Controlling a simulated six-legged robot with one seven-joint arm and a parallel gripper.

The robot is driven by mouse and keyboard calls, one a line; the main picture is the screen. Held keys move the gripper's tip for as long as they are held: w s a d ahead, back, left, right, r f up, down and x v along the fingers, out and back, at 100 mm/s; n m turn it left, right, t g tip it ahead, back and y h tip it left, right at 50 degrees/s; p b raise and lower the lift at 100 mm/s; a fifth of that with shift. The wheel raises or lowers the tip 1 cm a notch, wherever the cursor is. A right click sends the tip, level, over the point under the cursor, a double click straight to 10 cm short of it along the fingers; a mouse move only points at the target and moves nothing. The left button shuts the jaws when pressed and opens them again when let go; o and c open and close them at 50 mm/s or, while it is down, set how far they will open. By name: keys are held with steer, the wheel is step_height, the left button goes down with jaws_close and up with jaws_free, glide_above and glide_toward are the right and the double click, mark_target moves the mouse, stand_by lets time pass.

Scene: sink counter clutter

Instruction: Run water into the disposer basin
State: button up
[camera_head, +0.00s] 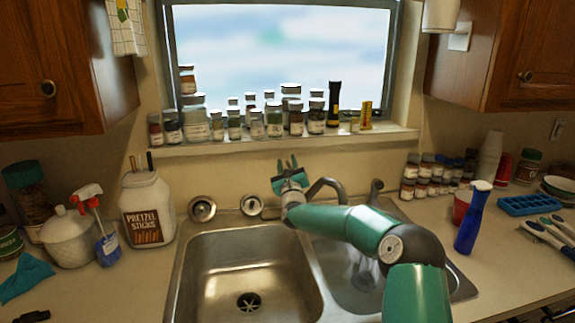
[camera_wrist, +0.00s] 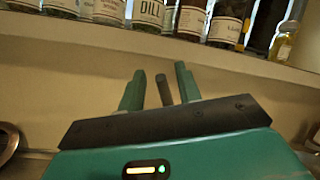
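A double steel sink is set in the counter. The left basin (camera_head: 232,262) is empty, with a dark drain (camera_head: 249,301) in its floor. The right basin (camera_head: 335,258) is partly hidden by my arm; a pale patch there looks like running water (camera_head: 364,272). The curved faucet (camera_head: 327,187) stands behind the sink, partly behind my arm. My gripper (camera_head: 288,165) is raised at the back of the sink, left of the faucet. In the wrist view my gripper (camera_wrist: 160,80) is open, with a dark thin rod (camera_wrist: 165,92) between its fingers, apart from both. I cannot tell which basin has the disposer.
Two round metal pieces (camera_head: 202,208) lie behind the left basin.

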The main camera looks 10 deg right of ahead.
steer(key=d+v, duration=0.1)
steer(key=v, duration=1.2)
steer(key=shift+s+a, duration=0.45)
steer(key=shift+a, duration=0.05)
steer(key=shift+f, duration=0.1)
